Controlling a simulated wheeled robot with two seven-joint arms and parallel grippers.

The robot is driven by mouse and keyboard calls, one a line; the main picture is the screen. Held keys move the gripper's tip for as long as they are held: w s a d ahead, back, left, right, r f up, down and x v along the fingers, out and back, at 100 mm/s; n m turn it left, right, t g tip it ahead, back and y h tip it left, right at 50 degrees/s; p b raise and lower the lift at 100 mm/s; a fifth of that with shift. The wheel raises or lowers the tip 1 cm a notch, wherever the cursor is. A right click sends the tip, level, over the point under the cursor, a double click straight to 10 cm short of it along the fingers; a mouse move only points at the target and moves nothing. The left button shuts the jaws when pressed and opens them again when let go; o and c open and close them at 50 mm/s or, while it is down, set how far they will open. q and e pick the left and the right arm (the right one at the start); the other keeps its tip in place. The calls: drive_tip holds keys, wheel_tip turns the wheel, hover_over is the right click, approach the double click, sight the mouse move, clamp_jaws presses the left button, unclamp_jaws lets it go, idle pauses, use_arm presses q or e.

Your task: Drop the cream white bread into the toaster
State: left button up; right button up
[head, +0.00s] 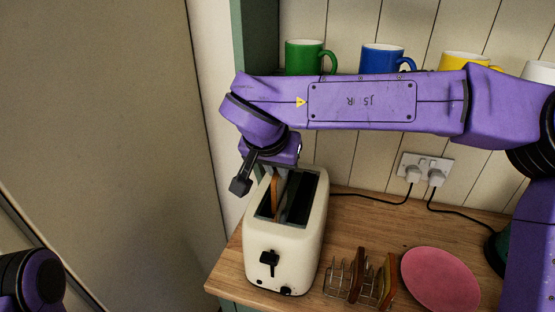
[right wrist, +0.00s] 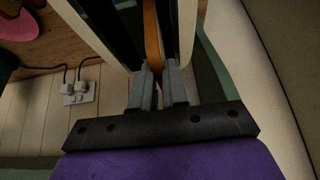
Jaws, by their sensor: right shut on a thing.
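The cream toaster (head: 287,249) stands on the wooden counter with its slots facing up and a black lever on its front. A bread slice (head: 275,196) stands on edge in the left slot, showing a brown crust; its faces are mostly hidden. My right gripper (head: 279,171) is over the far end of the toaster, partly hidden by its own wrist. In the right wrist view, my right gripper (right wrist: 160,72) is shut on the bread slice (right wrist: 152,38), between the toaster walls (right wrist: 187,28). Only part of my left arm shows at lower left; its gripper is out of view.
A wire toast rack (head: 333,281) with brown slices (head: 388,279) and a pink plate (head: 440,279) stand right of the toaster. Mugs, including green (head: 304,57) and blue (head: 381,58), line a shelf behind my right arm. Cords run from a wall socket (head: 425,166).

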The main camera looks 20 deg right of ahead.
drive_tip(key=shift+w+f, duration=0.5)
drive_tip(key=shift+w, duration=0.35)
drive_tip(key=o, duration=0.6)
drive_tip(key=shift+s+r, duration=0.1)
drive_tip(key=shift+s, duration=0.05)
drive_tip(key=shift+o, duration=0.6)
drive_tip(key=shift+s+r, duration=0.15)
drive_tip(key=shift+s, duration=0.2)
drive_tip(key=shift+w, duration=0.1)
drive_tip(key=shift+w, duration=0.1)
drive_tip(key=v, duration=1)
drive_tip(key=shift+s+r, duration=0.2)
